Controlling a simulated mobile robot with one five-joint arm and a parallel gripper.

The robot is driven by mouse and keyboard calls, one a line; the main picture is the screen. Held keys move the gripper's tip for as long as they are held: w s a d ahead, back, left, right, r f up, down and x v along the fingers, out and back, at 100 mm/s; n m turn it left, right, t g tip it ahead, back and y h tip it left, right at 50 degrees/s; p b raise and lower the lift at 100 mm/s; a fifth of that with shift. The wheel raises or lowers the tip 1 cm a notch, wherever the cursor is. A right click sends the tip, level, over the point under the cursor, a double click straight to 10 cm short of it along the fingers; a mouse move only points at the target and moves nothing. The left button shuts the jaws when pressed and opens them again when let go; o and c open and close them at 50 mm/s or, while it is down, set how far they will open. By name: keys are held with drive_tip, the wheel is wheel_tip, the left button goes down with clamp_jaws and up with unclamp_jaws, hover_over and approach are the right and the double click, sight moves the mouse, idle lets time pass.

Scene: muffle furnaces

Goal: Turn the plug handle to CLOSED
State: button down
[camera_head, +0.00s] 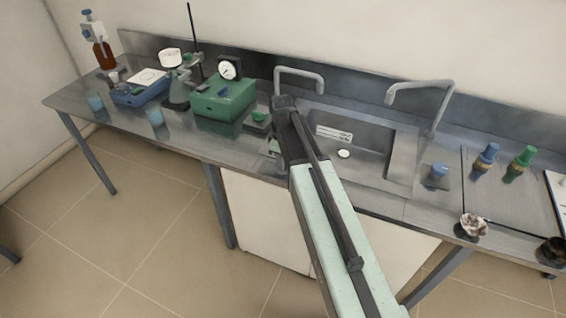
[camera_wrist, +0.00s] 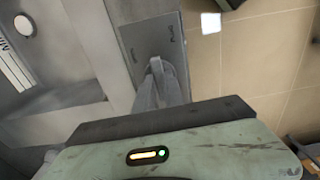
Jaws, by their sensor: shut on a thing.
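A grey panel (camera_wrist: 148,32) with small dark markings lies beside the sink in the wrist view; the markings are too small to read. In the head view part of this panel (camera_head: 271,148) shows left of my arm. My gripper (camera_wrist: 156,66) is over the panel with its fingers together, shut on what appears to be the plug handle. The fingers hide most of the handle, so its angle cannot be told. In the head view my arm hides the fingertips and handle.
The sink (camera_head: 372,160) has a white round drain piece (camera_head: 344,154) and a label plate (camera_head: 334,134). Two taps (camera_head: 300,75) (camera_head: 420,90) rise behind it. A green box (camera_head: 222,98) with a gauge (camera_head: 229,68) stands left of my arm.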

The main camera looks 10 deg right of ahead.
drive_tip(key=shift+s, duration=0.1)
drive_tip(key=c, duration=1.4)
unclamp_jaws()
drive_tip(key=shift+c, duration=0.2)
drive_tip(key=shift+r, duration=0.15)
drive_tip(key=shift+r+p, duration=0.3)
drive_tip(key=shift+p, duration=0.15)
wheel_tip(320, 180, up, 7)
drive_tip(key=p, duration=0.7)
drive_tip(key=shift+r, duration=0.1)
